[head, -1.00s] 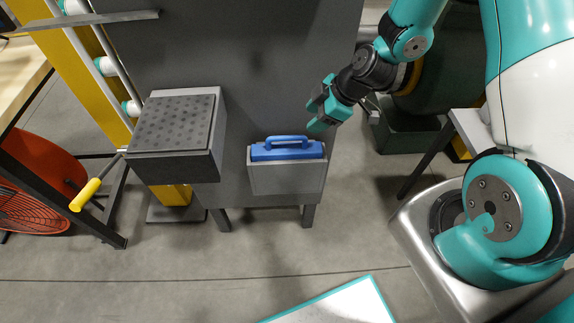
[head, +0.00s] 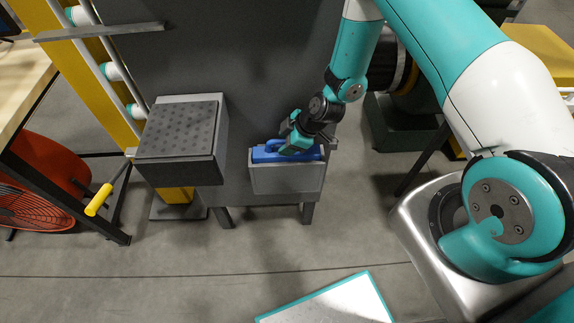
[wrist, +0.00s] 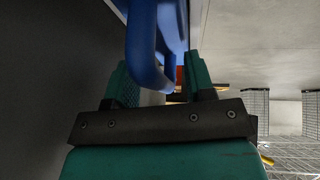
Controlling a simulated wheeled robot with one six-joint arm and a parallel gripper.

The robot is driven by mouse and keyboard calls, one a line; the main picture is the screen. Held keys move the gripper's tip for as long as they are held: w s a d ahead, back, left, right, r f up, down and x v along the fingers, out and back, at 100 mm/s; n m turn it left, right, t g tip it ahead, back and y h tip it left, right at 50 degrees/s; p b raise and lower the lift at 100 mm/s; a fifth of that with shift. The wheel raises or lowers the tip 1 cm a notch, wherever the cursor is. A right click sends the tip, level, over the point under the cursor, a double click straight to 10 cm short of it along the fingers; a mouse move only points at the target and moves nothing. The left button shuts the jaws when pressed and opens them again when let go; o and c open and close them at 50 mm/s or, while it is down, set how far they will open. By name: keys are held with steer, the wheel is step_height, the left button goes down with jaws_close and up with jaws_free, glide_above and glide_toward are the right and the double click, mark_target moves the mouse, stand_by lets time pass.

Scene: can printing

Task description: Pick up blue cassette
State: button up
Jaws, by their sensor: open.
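The blue cassette (head: 264,154) sits in a grey holder (head: 287,180) on the front of the dark machine, its handle on top. My gripper (head: 294,137) is at the handle in the head view and hides part of it. In the wrist view, the blue handle (wrist: 146,50) reaches down between the two teal fingers of my gripper (wrist: 158,80). The fingers are apart, with gaps beside the handle. The jaws are open and do not grip it.
A grey box with a dotted dark top (head: 180,130) stands left of the holder. A lever with a yellow grip (head: 98,200) sticks out farther left. A teal-edged white panel (head: 330,302) is at the bottom. The floor in front of the holder is clear.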

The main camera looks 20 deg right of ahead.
jaws_close()
stand_by(0.4)
